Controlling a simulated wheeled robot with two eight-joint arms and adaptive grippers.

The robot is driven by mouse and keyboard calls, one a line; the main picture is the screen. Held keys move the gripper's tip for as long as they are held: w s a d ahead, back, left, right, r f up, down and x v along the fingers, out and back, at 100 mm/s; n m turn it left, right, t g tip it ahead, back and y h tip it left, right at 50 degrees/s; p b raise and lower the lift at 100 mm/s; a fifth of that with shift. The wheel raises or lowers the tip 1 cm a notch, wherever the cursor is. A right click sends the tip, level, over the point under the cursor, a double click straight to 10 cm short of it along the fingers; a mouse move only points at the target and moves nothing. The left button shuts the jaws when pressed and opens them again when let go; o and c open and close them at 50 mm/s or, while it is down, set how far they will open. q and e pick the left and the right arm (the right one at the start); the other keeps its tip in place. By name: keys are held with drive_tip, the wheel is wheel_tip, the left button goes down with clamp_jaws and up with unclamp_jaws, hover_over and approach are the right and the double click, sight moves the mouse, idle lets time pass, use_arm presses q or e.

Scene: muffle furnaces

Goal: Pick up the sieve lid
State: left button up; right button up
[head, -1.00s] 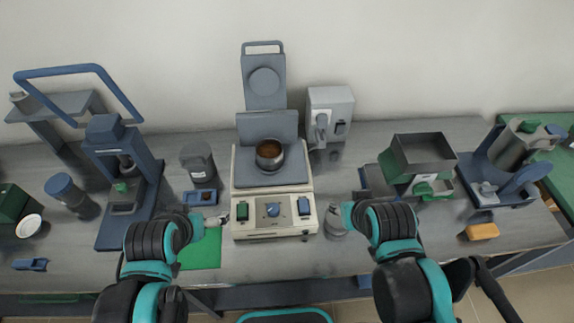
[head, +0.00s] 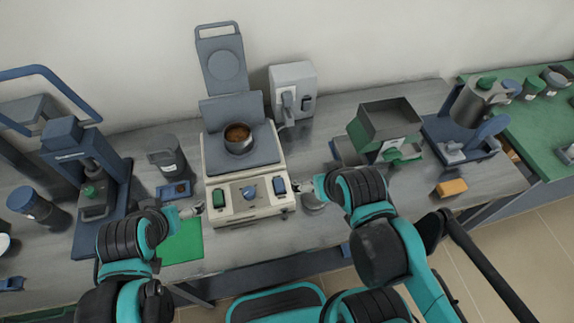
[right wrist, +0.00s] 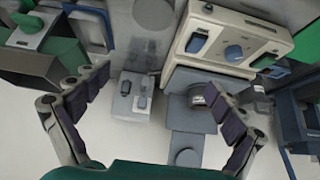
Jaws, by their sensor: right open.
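A round grey metal piece (head: 313,201), which looks like the sieve lid, lies on the grey bench right of the cream device. It seems to show as a round grey disc at the top edge of the right wrist view (right wrist: 154,14). My right gripper (head: 312,188) is just beside it in the head view, partly covering it; contact cannot be told. In the right wrist view my right gripper (right wrist: 160,85) has its fingers wide apart with nothing between them. My left gripper (head: 190,211) is left of the cream device; its fingers are too small to read.
The cream device (head: 250,202) carries a metal pan (head: 239,140) with brown contents. A grey box (head: 292,88) stands behind it. A green-and-grey hopper (head: 388,122) stands right, near an orange block (head: 452,187). A green mat (head: 182,243) lies at left.

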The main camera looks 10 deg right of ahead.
drive_tip(key=w+d+f+m+g, duration=0.1)
drive_tip(key=w+f+m+g, duration=0.1)
drive_tip(key=m, duration=0.3)
drive_tip(key=w+f+m+g+b, duration=0.1)
drive_tip(key=w+f+m+g, duration=0.1)
drive_tip(key=f+m, duration=0.2)
drive_tip(key=w+d+f+m+g+b, duration=0.1)
drive_tip(key=w+f+m+g, duration=0.2)
drive_tip(key=m, duration=0.3)
drive_tip(key=shift+w+d+f+m, duration=0.1)
drive_tip(key=shift+d+f+m, duration=0.3)
drive_tip(key=shift+f, duration=0.2)
wheel_tip(320, 180, down, 3)
drive_tip(key=shift+r+b, duration=0.2)
drive_tip(key=shift+b, duration=0.65)
wheel_tip(320, 180, down, 5)
drive_tip(key=b, duration=0.3)
drive_tip(key=shift+f, duration=0.2)
drive_tip(key=shift+r, duration=0.1)
drive_tip(key=shift+c, duration=0.3)
drive_tip(key=c, duration=1.2)
